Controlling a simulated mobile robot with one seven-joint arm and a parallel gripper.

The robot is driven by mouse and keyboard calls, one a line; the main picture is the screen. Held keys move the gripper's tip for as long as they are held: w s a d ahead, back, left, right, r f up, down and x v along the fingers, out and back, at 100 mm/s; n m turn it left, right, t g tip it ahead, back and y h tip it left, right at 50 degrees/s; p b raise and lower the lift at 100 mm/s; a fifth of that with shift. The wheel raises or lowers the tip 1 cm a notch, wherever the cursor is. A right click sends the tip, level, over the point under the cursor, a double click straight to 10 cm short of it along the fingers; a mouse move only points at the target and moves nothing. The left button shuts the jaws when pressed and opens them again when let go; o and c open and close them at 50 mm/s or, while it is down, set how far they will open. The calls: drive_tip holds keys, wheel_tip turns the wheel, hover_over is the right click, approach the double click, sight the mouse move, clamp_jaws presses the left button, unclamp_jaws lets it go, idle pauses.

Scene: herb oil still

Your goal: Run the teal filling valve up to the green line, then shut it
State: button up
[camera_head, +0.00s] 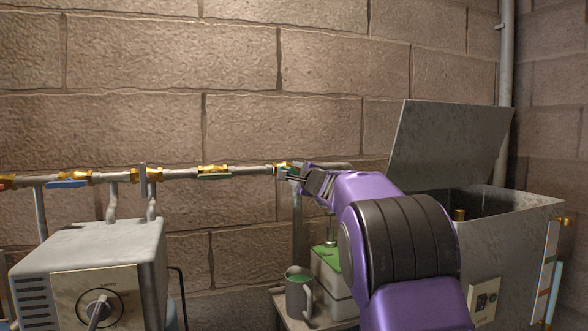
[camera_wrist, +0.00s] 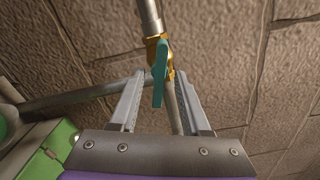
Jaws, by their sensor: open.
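The teal valve handle (camera_wrist: 159,72) sits on a brass valve body (camera_wrist: 153,45) in the wall pipe. In the wrist view it lies roughly along the pipe. My gripper (camera_wrist: 158,84) is open, with one finger on each side of the handle; I cannot tell whether either touches it. In the head view my gripper (camera_head: 287,175) is at this valve and hides much of it. The steel tank (camera_head: 525,225) at the right carries a gauge strip (camera_head: 550,255) with green and red marks. The liquid level is too small to tell.
A grey box with a dial (camera_head: 100,250), a mug (camera_head: 299,293) and a green-topped container (camera_head: 330,270) stand below. The tank's lid (camera_head: 448,145) is raised.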

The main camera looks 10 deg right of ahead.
drive_tip(key=shift+w+a, duration=0.1)
drive_tip(key=shift+w, duration=0.25)
drive_tip(key=shift+c, duration=0.2)
clamp_jaws()
